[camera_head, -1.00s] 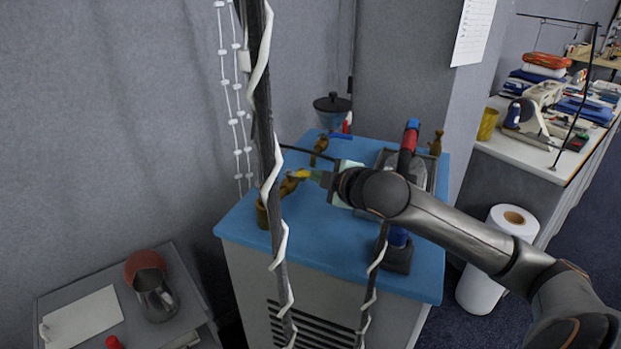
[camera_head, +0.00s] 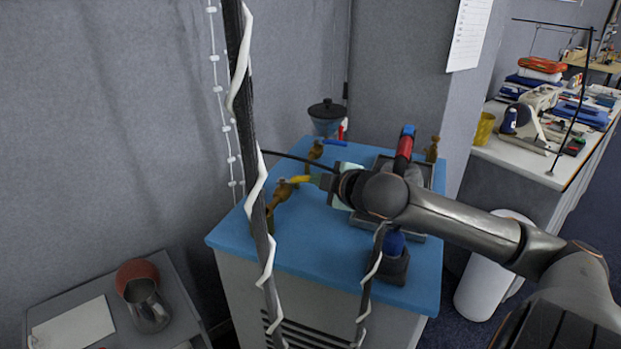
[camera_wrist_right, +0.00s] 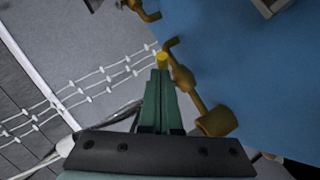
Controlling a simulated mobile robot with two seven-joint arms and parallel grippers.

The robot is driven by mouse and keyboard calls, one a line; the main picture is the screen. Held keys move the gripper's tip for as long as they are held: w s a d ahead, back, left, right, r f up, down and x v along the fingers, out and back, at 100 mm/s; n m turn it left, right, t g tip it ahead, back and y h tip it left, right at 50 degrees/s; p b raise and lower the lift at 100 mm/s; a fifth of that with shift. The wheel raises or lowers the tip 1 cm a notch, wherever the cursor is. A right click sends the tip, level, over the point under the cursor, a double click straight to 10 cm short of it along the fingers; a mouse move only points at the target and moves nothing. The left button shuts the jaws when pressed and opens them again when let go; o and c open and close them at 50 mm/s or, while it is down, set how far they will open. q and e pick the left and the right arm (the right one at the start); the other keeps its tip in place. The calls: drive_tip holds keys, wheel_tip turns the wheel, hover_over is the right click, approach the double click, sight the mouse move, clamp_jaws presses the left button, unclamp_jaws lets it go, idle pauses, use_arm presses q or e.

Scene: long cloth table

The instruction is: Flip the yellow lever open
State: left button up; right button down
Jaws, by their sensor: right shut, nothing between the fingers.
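The yellow lever (camera_head: 300,179) is on a brass valve (camera_head: 263,216) standing at the left side of the blue-topped cabinet. In the right wrist view, only a short yellow end of the lever (camera_wrist_right: 162,57) shows, just beyond my fingertips, beside the brass valve body (camera_wrist_right: 184,79). My right gripper (camera_head: 319,181) reaches in from the right to the lever's right end. In the wrist view its green fingers (camera_wrist_right: 161,74) are closed together with nothing between them. I cannot tell whether they touch the lever. My left gripper is out of view.
A second brass valve with a blue lever (camera_head: 333,143) stands behind. A red-handled device (camera_head: 404,147) and a blue-topped object (camera_head: 394,260) are on the cabinet (camera_head: 320,250). A dark pole with white cord (camera_head: 258,165) crosses in front. A low side table (camera_head: 75,325) is at left.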

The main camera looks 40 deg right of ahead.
drive_tip(key=shift+w+d+p, duration=0.2)
drive_tip(key=shift+w+d, duration=0.05)
drive_tip(key=shift+d, duration=0.2)
drive_tip(key=shift+w+d+p, duration=0.15)
drive_tip(key=shift+w+d, duration=0.05)
drive_tip(key=shift+d, duration=0.25)
drive_tip(key=shift+a, duration=0.75)
drive_tip(key=shift+r, duration=0.1)
